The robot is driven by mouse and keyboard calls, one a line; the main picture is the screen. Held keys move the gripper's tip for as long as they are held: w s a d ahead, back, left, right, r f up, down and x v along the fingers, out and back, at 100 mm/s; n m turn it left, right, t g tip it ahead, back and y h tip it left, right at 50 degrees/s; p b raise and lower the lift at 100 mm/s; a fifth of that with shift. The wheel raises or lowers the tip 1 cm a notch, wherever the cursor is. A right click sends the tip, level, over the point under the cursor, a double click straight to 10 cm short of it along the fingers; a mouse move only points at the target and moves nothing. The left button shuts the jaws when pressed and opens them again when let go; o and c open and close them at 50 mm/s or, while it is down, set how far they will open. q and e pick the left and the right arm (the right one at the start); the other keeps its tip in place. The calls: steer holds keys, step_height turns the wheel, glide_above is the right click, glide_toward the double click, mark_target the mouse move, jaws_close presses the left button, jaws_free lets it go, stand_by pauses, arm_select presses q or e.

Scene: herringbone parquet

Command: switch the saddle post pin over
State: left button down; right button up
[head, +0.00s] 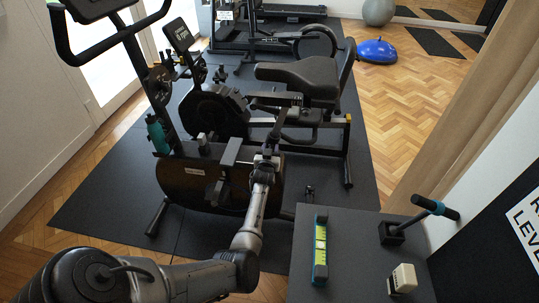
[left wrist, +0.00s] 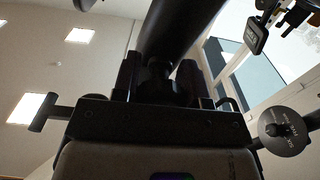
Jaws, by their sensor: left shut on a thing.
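The exercise bike's broad dark saddle (head: 305,76) stands above and beyond my left gripper (head: 267,158) in the head view. My left gripper is raised beside the dark bike body (head: 185,181) and is shut on a small dark thing under the saddle area. The pin itself cannot be told apart from the dark parts around it. In the left wrist view the gripper fingers (left wrist: 160,80) close at the lower end of a thick black tube (left wrist: 180,35) that rises at a tilt. My right gripper is not in view.
A grey table (head: 345,275) at the front right bears a green-edged level (head: 320,248), a cream block (head: 403,278) and a black-handled lever (head: 435,207). A teal bottle (head: 157,136) sits on the bike. A blue dome (head: 377,51) lies farther back. Parquet (head: 410,120) is clear at right.

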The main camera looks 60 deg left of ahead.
arm_select(q)
steer(key=shift+f, duration=0.1)
steer(key=c, duration=1.1)
jaws_free()
steer(key=o, duration=0.5)
steer(key=shift+w+a, duration=0.1)
steer(key=shift+c, duration=0.2)
steer(key=shift+s+d+r+p, duration=0.2)
steer(key=shift+s+d+p, duration=0.05)
steer(key=shift+p, duration=0.1)
steer(key=p+v, duration=0.5)
steer(key=v, duration=0.8)
steer(key=shift+p, duration=0.35)
steer(key=shift+s+d+f, duration=0.1)
